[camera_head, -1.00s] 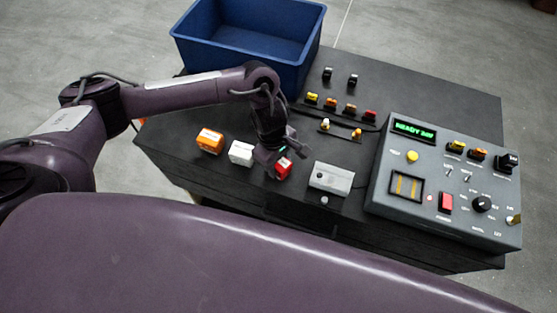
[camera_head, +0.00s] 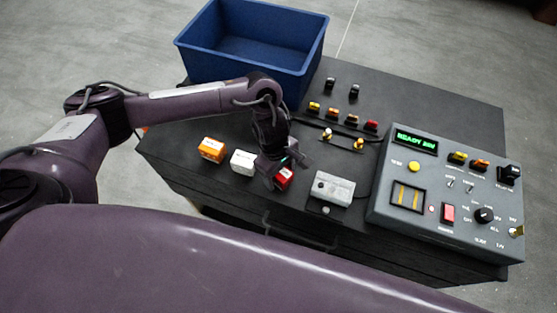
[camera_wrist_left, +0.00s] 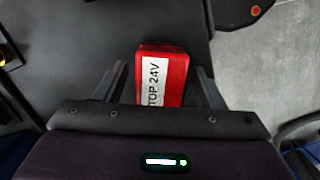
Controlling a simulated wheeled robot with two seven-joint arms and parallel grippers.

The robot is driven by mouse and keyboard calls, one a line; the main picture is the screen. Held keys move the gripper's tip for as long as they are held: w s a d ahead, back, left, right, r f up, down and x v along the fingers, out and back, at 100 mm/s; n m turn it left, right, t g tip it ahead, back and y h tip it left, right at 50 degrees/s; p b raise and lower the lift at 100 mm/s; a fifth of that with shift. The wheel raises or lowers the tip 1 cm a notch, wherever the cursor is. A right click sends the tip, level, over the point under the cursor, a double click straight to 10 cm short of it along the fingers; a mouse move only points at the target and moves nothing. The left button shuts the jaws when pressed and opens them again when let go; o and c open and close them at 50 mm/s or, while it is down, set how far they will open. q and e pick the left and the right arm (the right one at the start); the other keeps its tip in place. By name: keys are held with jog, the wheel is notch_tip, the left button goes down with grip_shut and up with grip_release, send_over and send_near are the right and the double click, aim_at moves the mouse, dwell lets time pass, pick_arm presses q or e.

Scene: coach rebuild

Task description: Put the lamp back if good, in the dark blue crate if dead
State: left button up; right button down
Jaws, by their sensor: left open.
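A red lamp block (camera_head: 284,177) stands on the black bench, at the right end of a row with a white block (camera_head: 243,162) and an orange block (camera_head: 212,150). In the left wrist view the red lamp (camera_wrist_left: 163,75) has a white label reading "TOP 24V". My left gripper (camera_head: 280,166) is open, its fingers (camera_wrist_left: 160,85) on either side of the red lamp; I cannot tell whether they touch it. The dark blue crate (camera_head: 190,52) stands at the back left and looks empty. My right gripper is not in view.
A grey tester (camera_head: 384,203) with a green display reading "READY" and more text stands at the right. A small grey box (camera_head: 331,188) is just right of the red lamp. Small coloured parts (camera_head: 333,112) and two black ones stand behind. The bench's front edge is close.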

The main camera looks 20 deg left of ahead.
pick_arm(q)
jog(key=r, duration=0.3)
jog(key=a+r, duration=0.1)
jog(key=r, duration=0.6)
jog(key=shift+w+a+r, duration=0.2)
jog(key=shift+w+r, duration=0.15)
jog(key=shift+r, duration=0.05)
jog(key=shift+a+r, duration=0.1)
jog(key=shift+r, duration=0.5)
